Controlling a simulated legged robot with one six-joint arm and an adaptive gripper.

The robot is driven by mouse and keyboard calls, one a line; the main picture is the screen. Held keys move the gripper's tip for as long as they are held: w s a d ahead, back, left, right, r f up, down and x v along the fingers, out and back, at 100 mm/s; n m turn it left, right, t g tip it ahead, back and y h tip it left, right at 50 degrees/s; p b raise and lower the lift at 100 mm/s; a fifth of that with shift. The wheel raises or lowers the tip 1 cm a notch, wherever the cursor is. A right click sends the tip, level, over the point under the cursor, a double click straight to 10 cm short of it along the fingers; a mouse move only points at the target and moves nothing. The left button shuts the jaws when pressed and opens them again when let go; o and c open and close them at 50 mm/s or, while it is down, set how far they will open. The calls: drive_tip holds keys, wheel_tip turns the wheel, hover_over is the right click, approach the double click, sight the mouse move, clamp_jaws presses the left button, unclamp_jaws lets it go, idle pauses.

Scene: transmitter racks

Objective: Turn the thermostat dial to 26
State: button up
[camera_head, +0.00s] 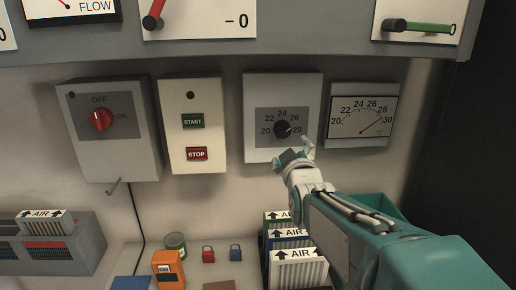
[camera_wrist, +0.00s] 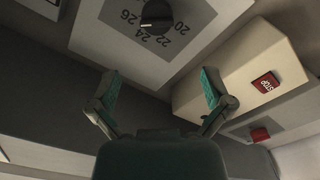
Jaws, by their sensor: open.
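The thermostat (camera_head: 261,149) is a pale box on the wall with a grey scale plate numbered 20 to 28. Its round black dial (camera_head: 283,129) sits in the middle of the plate; its pointer mark is too small to read surely. The dial also shows at the top of the wrist view (camera_wrist: 156,16), partly cut off by the frame edge. My gripper (camera_head: 297,151) is just below and right of the dial. In the wrist view its two teal fingers (camera_wrist: 160,88) are spread wide, with nothing between them and apart from the dial.
A temperature gauge (camera_head: 362,115) right of the thermostat has its red needle near 30. A START/STOP box (camera_head: 192,140) and an OFF/ON switch box (camera_head: 110,145) stand to the left. Upright AIR filters (camera_head: 298,268) are below. An overhanging panel (camera_head: 300,42) runs above.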

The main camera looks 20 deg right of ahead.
drive_tip(key=s+a+f+m+g+y, duration=0.1)
drive_tip(key=s+a+f+g, duration=0.3)
drive_tip(key=s, duration=0.3)
drive_tip(key=s+a+f+m+g+y, duration=0.2)
drive_tip(key=s+a+f+g, duration=0.2)
drive_tip(key=s, duration=0.4)
drive_tip(key=s+a+f+m+g+y, duration=0.1)
drive_tip(key=s+a+f+g+y, duration=0.1)
drive_tip(key=s+a+f, duration=0.3)
drive_tip(key=s+f+g, duration=0.1)
drive_tip(key=s, duration=0.1)
drive_tip(key=shift+s+f+m+g, duration=0.3)
drive_tip(key=shift+s+m+g, duration=0.05)
drive_tip(key=shift+m+g, duration=0.05)
